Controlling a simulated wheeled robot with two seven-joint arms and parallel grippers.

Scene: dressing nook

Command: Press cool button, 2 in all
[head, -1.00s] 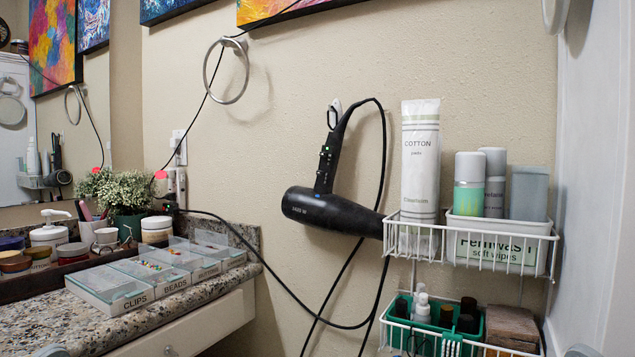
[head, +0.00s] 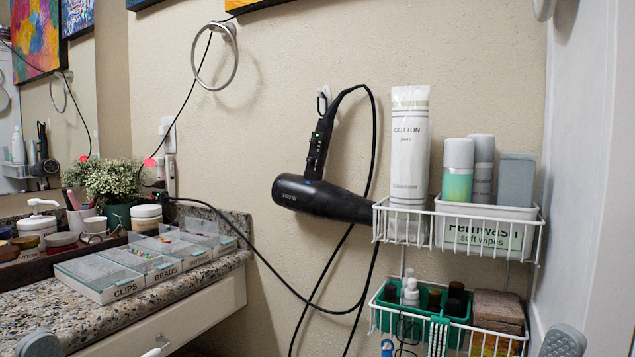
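A black hair dryer (head: 322,198) hangs by its handle loop from a hook on the beige wall, barrel level, nozzle to the right. Its handle (head: 318,148) carries small controls and a tiny green light; I cannot tell which control is the cool button. A grey ridged tip, seemingly my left gripper (head: 40,344), shows at the bottom left edge. A similar grey tip, seemingly my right gripper (head: 563,341), shows at the bottom right. Both are well below the dryer and touch nothing visible. Most of each gripper is cut off, so their opening is hidden.
A wire rack (head: 458,252) with a cotton pads sleeve (head: 409,150), cans and a wipes box stands right of the dryer, close to its nozzle. The black cord (head: 285,280) loops below. A speckled counter (head: 75,310) with lidded boxes lies left.

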